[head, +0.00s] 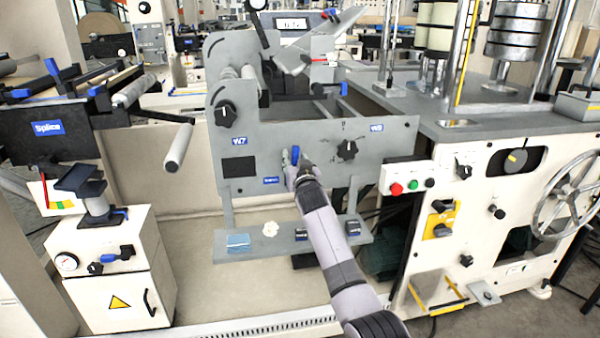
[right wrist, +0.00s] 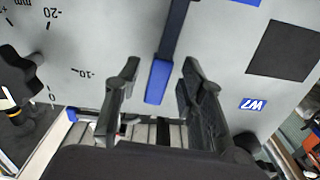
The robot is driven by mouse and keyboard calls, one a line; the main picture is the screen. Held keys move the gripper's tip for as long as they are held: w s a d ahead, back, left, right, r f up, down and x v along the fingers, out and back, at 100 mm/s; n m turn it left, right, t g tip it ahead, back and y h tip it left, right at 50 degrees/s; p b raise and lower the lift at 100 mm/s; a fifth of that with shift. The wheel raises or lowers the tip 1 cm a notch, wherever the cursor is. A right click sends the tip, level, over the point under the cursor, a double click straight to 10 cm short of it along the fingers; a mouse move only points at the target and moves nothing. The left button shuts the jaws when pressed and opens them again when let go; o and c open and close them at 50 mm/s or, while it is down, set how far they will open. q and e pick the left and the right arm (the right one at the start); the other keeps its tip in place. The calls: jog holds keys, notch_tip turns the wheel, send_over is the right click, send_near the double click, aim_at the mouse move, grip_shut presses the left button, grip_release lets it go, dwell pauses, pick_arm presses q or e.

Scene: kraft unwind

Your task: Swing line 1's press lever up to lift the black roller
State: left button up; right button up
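The press lever is a dark bar with a blue tip on the grey front panel (head: 270,150). Its blue end (head: 296,153) shows just above my right gripper (head: 299,169) in the head view. In the right wrist view the blue tip (right wrist: 158,82) lies between the two spread black fingers of my right gripper (right wrist: 157,88), with a gap on each side. The gripper is open and neither finger visibly touches the lever. I cannot clearly pick out the black roller. My left gripper is not in view.
Black knobs (head: 347,150) and (head: 226,114) stick out of the panel beside the lever. A small shelf (head: 253,247) with little items is below. A button box (head: 408,182) is to the right. A pale roller (head: 178,147) juts out at left.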

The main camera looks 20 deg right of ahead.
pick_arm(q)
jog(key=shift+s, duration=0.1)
pick_arm(e)
jog(key=v, duration=1)
jog(key=shift+s, duration=0.35)
